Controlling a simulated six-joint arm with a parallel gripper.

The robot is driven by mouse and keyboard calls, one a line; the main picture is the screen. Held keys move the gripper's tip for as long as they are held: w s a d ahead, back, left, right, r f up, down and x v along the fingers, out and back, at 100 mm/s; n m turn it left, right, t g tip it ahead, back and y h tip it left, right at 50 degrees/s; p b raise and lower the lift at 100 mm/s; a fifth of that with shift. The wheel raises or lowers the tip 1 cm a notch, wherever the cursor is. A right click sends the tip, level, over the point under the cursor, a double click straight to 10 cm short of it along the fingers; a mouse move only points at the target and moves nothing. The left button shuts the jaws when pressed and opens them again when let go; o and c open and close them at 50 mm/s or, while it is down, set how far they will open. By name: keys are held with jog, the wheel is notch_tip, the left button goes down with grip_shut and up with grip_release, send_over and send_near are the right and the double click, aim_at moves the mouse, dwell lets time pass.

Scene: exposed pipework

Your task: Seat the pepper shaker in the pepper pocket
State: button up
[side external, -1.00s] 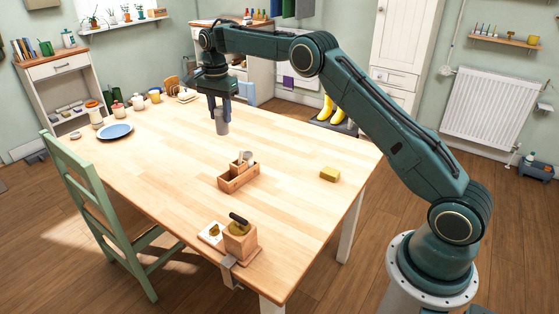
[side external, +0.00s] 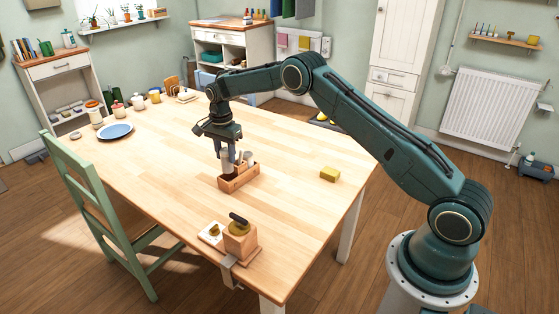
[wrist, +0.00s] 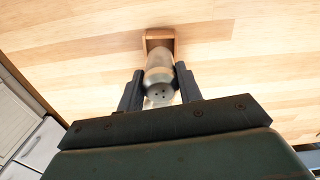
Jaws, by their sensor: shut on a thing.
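The pepper shaker (side external: 227,161) is a grey cylinder held upright between the fingers of my gripper (side external: 227,151). In the wrist view the shaker (wrist: 160,78) shows its holed top toward the camera, with a dark finger of my gripper (wrist: 159,90) on each side. The wooden caddy (side external: 240,182) stands on the table under the shaker. The shaker's lower end is at the caddy's left part; I cannot tell whether it is inside the pocket or just above it. In the wrist view, the caddy's rim (wrist: 160,32) shows beyond the shaker, which hides part of the opening.
Light utensils or a shaker (side external: 246,158) stand in the caddy's back part, close beside my gripper. A yellow sponge (side external: 330,174) lies to the right. A blue plate (side external: 115,131) and jars are far left. The tabletop around the caddy is clear.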

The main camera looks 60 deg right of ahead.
aim_at(227, 168)
jog(key=shift+f, duration=0.9)
jog(key=shift+f, duration=2.1)
jog(key=shift+f, duration=0.1)
jog(key=o, duration=1)
notch_tip(227, 168, up, 12)
jog(key=shift+f, duration=0.1)
jog(key=shift+r, duration=0.2)
